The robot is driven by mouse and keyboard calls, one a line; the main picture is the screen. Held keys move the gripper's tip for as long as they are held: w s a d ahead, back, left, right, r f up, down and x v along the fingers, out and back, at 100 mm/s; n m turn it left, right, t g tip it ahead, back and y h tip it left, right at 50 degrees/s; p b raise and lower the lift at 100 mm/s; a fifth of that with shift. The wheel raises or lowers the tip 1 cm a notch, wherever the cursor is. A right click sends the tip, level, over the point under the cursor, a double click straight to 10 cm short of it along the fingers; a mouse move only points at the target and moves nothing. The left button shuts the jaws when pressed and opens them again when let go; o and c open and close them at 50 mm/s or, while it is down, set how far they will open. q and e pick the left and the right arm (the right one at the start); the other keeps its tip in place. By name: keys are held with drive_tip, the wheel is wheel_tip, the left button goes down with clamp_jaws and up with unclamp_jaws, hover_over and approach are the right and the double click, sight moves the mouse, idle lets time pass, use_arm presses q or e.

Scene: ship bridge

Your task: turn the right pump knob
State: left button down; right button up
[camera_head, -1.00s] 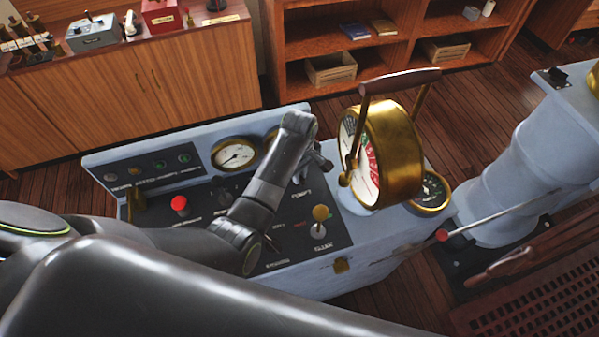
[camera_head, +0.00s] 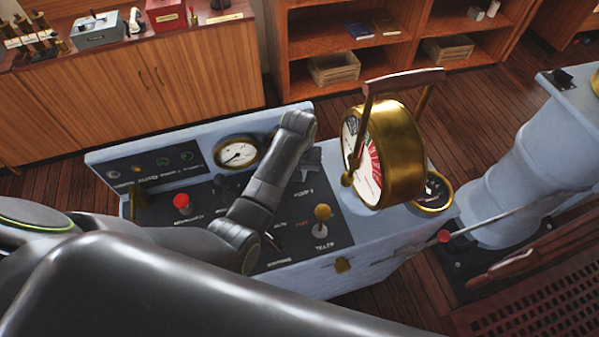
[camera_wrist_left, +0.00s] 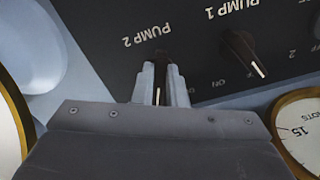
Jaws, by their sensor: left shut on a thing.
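The right pump knob (camera_wrist_left: 160,72), dark with a white pointer line, sits beside the label PUMP 2 in the left wrist view. My left gripper (camera_wrist_left: 162,78) is shut on it, one pale finger on each side, with the white line between them. In the head view my left gripper (camera_head: 312,163) reaches down to the console panel, and my arm hides the knob. The other pump knob (camera_wrist_left: 240,50), beside PUMP 1, stands free with its white pointer slanted between the fingers' side and the gauge. My right gripper is not in view.
A brass telegraph (camera_head: 393,155) with a wooden handle stands close right of the left gripper. The console (camera_head: 400,232) also carries a red button (camera_head: 181,201), a yellow-topped tiller lever (camera_head: 322,213) and a round gauge (camera_head: 237,153).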

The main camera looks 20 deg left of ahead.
use_arm(q)
drive_tip(key=shift+m, duration=0.5)
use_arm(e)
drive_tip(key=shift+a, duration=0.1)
use_arm(q)
drive_tip(key=c, duration=1.5)
unclamp_jaws()
drive_tip(key=shift+o, duration=0.2)
